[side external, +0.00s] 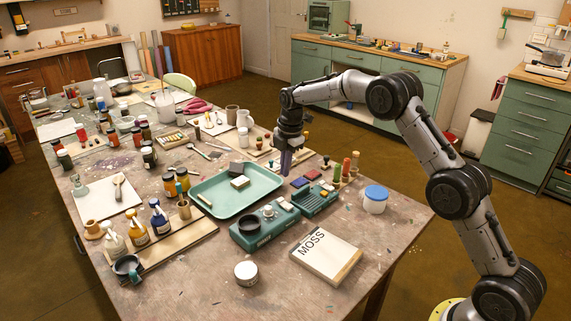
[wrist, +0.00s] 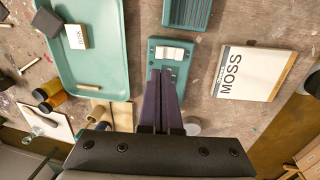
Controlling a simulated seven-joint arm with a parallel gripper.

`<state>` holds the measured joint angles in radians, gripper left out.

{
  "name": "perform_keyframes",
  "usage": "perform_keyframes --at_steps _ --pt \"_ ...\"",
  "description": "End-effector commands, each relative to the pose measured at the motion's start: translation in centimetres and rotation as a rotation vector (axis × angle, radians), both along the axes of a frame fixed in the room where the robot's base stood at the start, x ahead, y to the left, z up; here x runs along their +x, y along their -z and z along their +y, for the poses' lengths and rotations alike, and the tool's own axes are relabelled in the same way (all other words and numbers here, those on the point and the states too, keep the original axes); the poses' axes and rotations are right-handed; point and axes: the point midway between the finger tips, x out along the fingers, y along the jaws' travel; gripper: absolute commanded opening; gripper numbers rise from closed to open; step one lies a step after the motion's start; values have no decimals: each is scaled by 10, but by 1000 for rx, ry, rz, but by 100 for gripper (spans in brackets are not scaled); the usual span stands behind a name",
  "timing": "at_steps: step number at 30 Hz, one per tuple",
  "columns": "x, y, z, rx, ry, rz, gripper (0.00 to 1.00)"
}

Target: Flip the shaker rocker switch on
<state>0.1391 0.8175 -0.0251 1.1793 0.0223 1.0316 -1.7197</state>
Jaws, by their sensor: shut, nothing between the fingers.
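The teal shaker (side external: 264,228) sits on the table beside the tray, with a round black holder, a pale knob and a white rocker switch (side external: 285,206) on top. In the wrist view, the white rocker part (wrist: 171,52) shows on the teal housing (wrist: 180,72), just beyond my fingertips. I cannot tell which way the rocker is tipped. My gripper (side external: 286,170) points down above the table, behind the shaker in the side view and apart from it. Its fingers (wrist: 160,73) are together and empty, and they hide part of the shaker in the wrist view.
A teal tray (side external: 225,211) holding small blocks lies to the left. A MOSS pad (side external: 318,257) lies in front, and a blue-lidded jar (side external: 375,199) stands at right. Bare table lies around the pad.

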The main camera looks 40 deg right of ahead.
Motion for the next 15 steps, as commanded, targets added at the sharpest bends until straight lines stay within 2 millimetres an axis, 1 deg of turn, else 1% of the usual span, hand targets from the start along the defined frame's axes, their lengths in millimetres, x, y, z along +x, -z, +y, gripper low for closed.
perform_keyframes --at_steps 1,9,12,15 --pt "0 12 0 1 0 6 0" --pt "8 63 0 1 0 4 0" --pt "10 77 0 1 0 3 0" --pt "12 87 0 0 0 1 0"
